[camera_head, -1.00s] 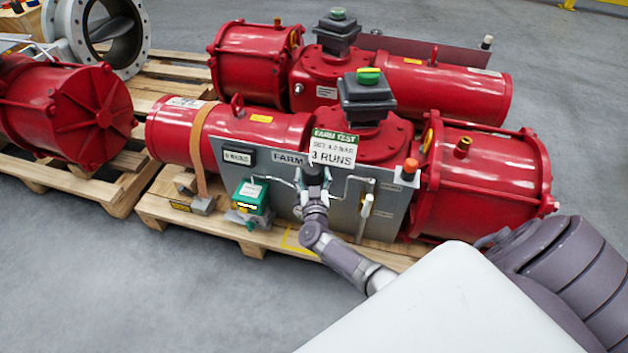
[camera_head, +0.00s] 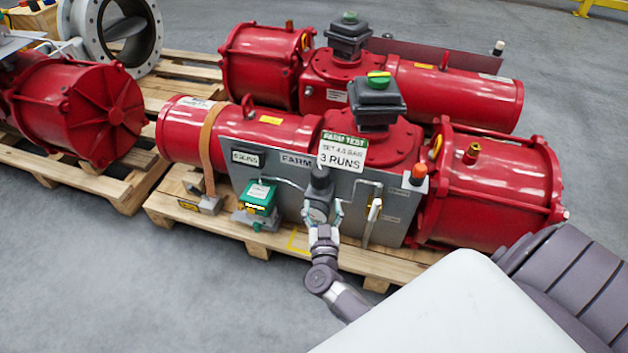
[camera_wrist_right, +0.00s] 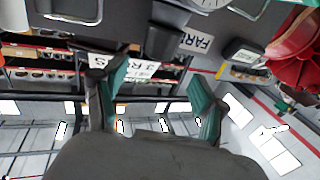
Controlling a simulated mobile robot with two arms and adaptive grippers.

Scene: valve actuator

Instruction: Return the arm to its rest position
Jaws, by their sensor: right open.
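My right gripper (camera_head: 323,212) is in front of the grey FARM panel (camera_head: 285,185) on the near red valve actuator (camera_head: 247,133). Its fingers are spread and nothing is between them. Behind and above it are a black regulator knob (camera_head: 320,183) and a round gauge (camera_head: 318,212), partly covered by the fingers. In the right wrist view the green-padded fingers (camera_wrist_right: 158,95) are wide apart, with the dark knob (camera_wrist_right: 163,40) beyond them, clear of the pads. My left gripper is not in view.
A sign reading 3 RUNS (camera_head: 341,152) stands above the knob. A green-topped box (camera_head: 258,198) is to the left, and a lever (camera_head: 373,212) is to the right. The pallet (camera_head: 222,222) lies below. Grey floor (camera_head: 150,290) is open at the front left.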

